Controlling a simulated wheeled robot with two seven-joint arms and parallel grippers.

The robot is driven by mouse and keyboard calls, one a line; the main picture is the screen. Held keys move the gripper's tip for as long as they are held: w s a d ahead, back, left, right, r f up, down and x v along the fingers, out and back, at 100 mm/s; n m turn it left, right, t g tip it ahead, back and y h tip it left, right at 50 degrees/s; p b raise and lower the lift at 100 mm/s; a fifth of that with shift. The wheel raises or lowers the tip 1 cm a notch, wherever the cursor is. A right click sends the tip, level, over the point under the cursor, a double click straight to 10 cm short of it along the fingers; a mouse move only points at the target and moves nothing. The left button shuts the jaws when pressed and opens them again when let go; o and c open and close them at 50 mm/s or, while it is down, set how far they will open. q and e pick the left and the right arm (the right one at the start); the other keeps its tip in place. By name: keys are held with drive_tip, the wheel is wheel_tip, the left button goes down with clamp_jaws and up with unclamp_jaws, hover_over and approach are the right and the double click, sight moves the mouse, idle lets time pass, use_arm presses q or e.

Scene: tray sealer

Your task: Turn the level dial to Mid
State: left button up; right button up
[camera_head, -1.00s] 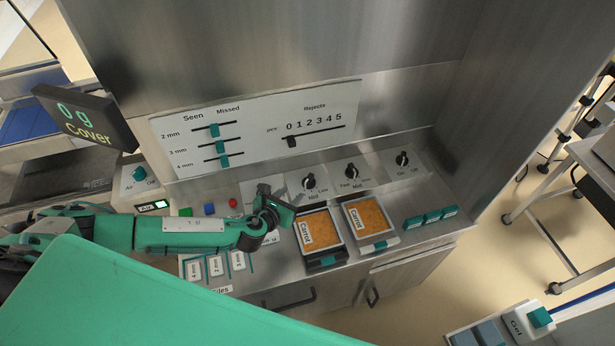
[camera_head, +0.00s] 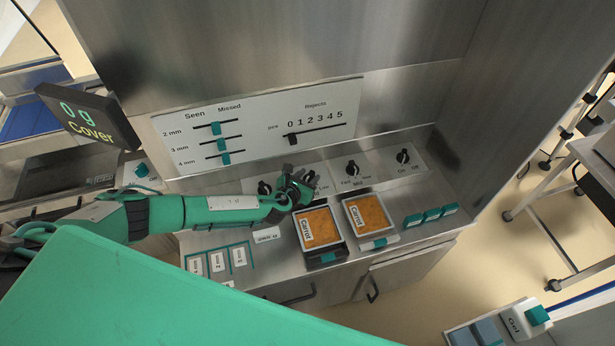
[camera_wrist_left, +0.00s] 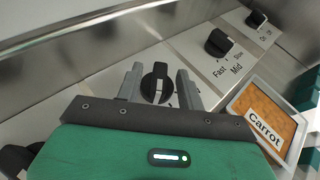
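A black dial with a white mark (camera_wrist_left: 157,82) sits on the steel panel. In the head view now my left gripper covers most of it, and only "Low" shows beside it; the rest of its lettering is hidden. My left gripper (camera_wrist_left: 160,86) is open, with one finger on each side of this dial and a visible gap to the knob. In the head view the left gripper (camera_head: 308,181) reaches in from the left, above the back edge of a carrot tray. I cannot tell the dial's setting. My right gripper is not in view.
A Fast/Mid/Slow dial (camera_head: 352,168) and an On/Off dial (camera_head: 403,157) are to the right. Another dial (camera_head: 265,187) is to the left. Two carrot trays (camera_head: 320,227) (camera_head: 368,213) stand in front. A slider board (camera_head: 260,125) is behind.

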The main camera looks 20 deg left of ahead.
use_arm(q)
drive_tip(key=shift+c, duration=0.7)
clamp_jaws()
drive_tip(key=shift+d+r+n+y+p, duration=0.15)
drive_tip(key=shift+d+n+y+p, duration=0.05)
drive_tip(key=shift+n+y+p, duration=0.9)
drive_tip(key=shift+d+n+y, duration=0.15)
drive_tip(key=shift+n+y, duration=0.55)
drive_tip(key=shift+y, duration=0.3)
drive_tip(key=n+g+y, duration=0.1)
drive_tip(key=n+y, duration=0.2)
drive_tip(key=shift+w+d, duration=0.1)
drive_tip(key=shift+d, duration=0.05)
drive_tip(key=shift+n+g+y, duration=0.5)
drive_tip(key=shift+n+y, duration=0.6)
drive_tip(key=shift+y, duration=0.3)
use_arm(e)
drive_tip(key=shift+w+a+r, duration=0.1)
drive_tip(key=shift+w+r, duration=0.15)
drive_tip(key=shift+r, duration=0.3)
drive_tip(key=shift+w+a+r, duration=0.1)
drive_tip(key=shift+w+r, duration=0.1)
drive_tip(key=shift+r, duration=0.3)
use_arm(q)
drive_tip(key=shift+w, duration=0.1)
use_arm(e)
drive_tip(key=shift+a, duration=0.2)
